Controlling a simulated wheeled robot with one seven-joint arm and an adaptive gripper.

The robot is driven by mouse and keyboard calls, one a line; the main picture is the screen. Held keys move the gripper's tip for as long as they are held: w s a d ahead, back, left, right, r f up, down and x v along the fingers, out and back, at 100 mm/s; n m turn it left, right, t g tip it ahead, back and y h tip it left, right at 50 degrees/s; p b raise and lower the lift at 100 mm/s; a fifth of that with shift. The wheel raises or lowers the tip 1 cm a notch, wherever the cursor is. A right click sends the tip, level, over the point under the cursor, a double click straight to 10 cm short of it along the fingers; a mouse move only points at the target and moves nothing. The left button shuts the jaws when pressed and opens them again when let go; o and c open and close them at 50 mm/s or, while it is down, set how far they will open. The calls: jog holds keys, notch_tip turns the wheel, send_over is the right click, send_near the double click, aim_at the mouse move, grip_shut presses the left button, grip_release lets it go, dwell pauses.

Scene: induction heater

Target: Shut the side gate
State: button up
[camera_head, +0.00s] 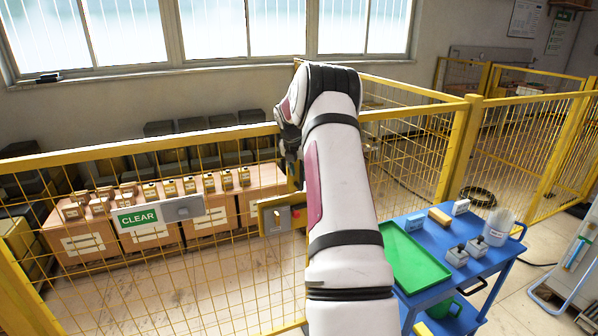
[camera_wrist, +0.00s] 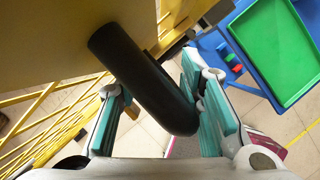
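A yellow mesh panel with a green CLEAR sign (camera_head: 139,219), which looks like the gate (camera_head: 150,153), spans the left of the head view. Its right edge is near my gripper (camera_head: 290,165) and partly hidden by my arm, so I cannot tell whether it is shut. A yellow latch plate (camera_head: 270,218) with a grey box and a red button is beside that edge. In the wrist view a black bent handle (camera_wrist: 150,85) stands out from a yellow surface. My gripper's teal-padded fingers (camera_wrist: 158,112) are apart on either side of it, with a gap on the left.
A blue cart (camera_head: 480,262) with a green tray (camera_head: 412,258) and small items stands right of my arm. More yellow fencing (camera_head: 530,140) runs behind it. Wooden crates (camera_head: 150,240) with several small parts are beyond the mesh. Open floor shows at right.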

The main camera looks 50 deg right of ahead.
jog(key=shift+s, duration=0.1)
jog(key=v, duration=1.2)
dwell(0.4)
